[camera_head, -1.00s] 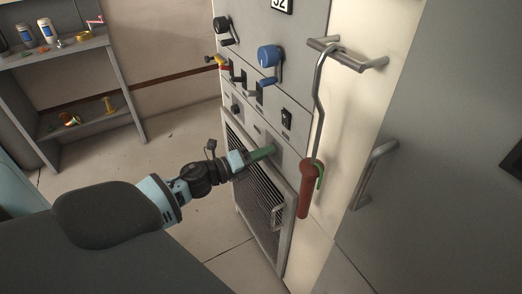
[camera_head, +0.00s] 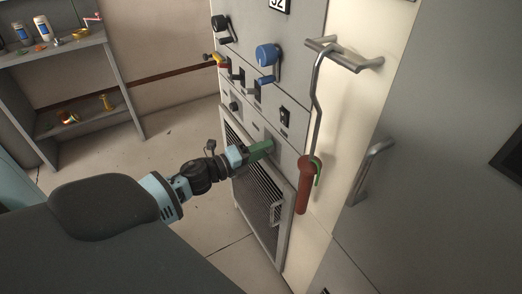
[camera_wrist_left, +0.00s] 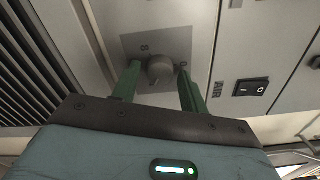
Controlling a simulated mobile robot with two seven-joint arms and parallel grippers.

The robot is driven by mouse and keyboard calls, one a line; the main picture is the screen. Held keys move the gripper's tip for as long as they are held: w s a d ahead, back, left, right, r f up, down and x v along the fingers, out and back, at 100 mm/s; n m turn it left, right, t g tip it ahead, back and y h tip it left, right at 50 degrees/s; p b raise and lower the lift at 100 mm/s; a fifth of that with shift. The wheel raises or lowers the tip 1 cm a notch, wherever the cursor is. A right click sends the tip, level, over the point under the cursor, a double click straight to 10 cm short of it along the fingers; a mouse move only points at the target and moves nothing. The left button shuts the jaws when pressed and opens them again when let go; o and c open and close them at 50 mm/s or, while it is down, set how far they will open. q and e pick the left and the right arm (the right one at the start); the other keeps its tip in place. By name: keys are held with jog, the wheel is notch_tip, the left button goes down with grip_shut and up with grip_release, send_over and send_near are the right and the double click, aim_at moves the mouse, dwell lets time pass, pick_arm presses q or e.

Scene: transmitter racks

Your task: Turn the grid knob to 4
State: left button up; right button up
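A round grey knob (camera_wrist_left: 160,70) sits on a square grey plate (camera_wrist_left: 150,46) in the left wrist view. I take it to be the grid knob, but no name is readable. A figure like an 8 is printed at its upper left, and the pointer setting is unclear. My left gripper (camera_wrist_left: 159,74) is open, with one green finger on each side of the knob and small gaps showing. In the head view my left gripper (camera_head: 262,150) reaches the cabinet front and hides the knob. My right gripper is in neither view.
A black rocker switch (camera_wrist_left: 250,88) is right of the knob. In the head view a blue-handled crank (camera_head: 268,56) and a black one (camera_head: 221,24) are above. A long hooked rod with a red grip (camera_head: 309,185) hangs close to the gripper's right. A vented panel (camera_head: 258,185) lies below.

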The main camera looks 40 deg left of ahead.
pick_arm(q)
jog(key=shift+o, duration=0.5)
jog(key=v, duration=0.8)
jog(key=shift+b, duration=0.4)
jog(key=shift+d, duration=0.1)
